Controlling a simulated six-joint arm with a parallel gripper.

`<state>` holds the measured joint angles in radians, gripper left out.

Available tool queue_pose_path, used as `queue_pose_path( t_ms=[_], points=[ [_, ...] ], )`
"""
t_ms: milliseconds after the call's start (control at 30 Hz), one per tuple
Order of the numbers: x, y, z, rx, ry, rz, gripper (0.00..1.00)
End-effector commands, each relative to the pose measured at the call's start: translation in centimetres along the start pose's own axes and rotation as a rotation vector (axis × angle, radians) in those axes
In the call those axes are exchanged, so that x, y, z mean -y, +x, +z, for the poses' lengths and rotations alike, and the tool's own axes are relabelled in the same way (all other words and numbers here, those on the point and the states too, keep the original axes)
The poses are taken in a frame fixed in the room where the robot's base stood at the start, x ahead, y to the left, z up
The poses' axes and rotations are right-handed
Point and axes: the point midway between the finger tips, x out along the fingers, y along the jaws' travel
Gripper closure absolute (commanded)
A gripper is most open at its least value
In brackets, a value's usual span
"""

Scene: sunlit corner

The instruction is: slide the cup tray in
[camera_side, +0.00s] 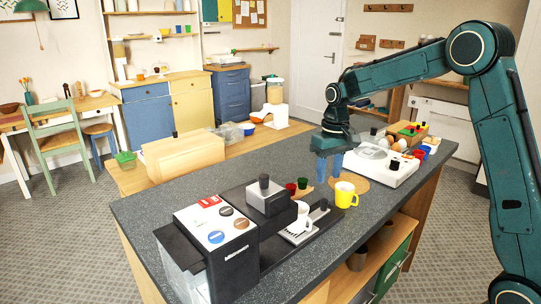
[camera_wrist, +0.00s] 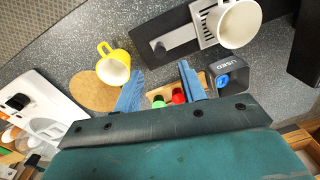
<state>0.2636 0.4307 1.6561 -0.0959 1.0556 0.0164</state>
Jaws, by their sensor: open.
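The cup tray (camera_side: 315,221) is a pale metal plate with dark slots at one end and a black upright knob (camera_side: 323,204) at the other. It lies on the dark base of the coffee machine (camera_side: 228,250). It also shows in the wrist view (camera_wrist: 184,42), with its knob (camera_wrist: 160,47) just beyond my fingertips in the picture. A white cup (camera_side: 301,215) stands upright on the slotted end; the wrist view shows it too (camera_wrist: 240,22). My gripper (camera_side: 329,178) is open and empty above the counter, behind the tray, apart from it. Its blue fingers spread in the wrist view (camera_wrist: 161,68).
A yellow mug (camera_side: 345,196) stands close beside the tray, near a round wooden mat (camera_wrist: 88,92). Red (camera_wrist: 178,96) and green (camera_wrist: 158,101) items sit below my fingers. A black box marked USED (camera_wrist: 220,82) is near the right finger. A white appliance (camera_side: 390,172) stands right.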

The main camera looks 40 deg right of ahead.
Motion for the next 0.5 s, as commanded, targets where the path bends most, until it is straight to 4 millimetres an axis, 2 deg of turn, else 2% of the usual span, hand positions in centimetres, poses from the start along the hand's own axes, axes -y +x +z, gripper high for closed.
queue_pose_path(
  t_ms=[200, 500],
  points=[
    [0.0, 3.5, 0.1, 0.004, 0.001, 0.0, 0.59],
    [0.0, 7.2, 0.0, 0.003, 0.0, 0.0, 0.59]
  ],
)
